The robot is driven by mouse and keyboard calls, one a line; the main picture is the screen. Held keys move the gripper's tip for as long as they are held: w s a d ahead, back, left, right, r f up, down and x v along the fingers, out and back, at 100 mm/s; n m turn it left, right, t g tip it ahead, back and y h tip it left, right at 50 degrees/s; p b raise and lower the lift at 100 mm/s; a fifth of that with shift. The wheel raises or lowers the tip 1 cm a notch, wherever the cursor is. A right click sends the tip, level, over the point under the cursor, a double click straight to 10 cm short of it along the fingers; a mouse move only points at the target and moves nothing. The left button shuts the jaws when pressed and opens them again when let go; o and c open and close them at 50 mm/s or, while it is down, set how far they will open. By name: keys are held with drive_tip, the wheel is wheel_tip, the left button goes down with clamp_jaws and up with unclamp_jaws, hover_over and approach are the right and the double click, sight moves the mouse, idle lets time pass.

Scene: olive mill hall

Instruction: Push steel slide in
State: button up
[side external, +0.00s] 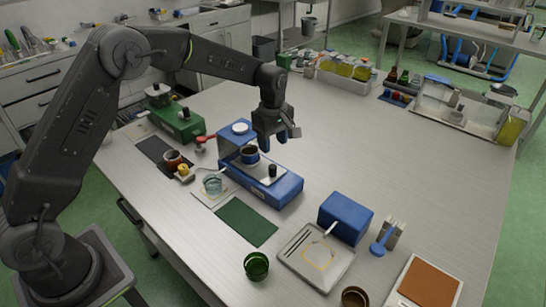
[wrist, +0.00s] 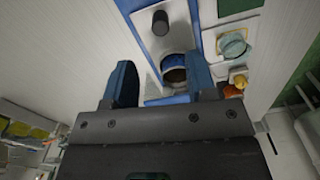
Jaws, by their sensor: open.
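The steel slide (side external: 263,178) is a flat pale plate with an upright black knob (side external: 272,170), lying along the top of a long blue base (side external: 285,190). A small dark-filled cup (side external: 250,154) with a blue band stands at the slide's inner end, by the blue housing (side external: 236,140). The wrist view shows the slide (wrist: 176,38), the knob (wrist: 160,22) and the cup (wrist: 174,74). My gripper (side external: 264,143) is open and empty, above and behind the slide.
A green machine (side external: 175,120) is further back. A blue box (side external: 345,218) and a steel tray (side external: 312,256) are at the front right. The table behind the device is clear.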

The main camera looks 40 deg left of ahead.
wheel_tip(320, 180, up, 4)
hover_over(279, 174)
drive_tip(key=s+a, duration=0.1)
drive_tip(key=s, duration=0.1)
drive_tip(key=shift+w+r, duration=0.1)
drive_tip(key=shift+w, duration=0.1)
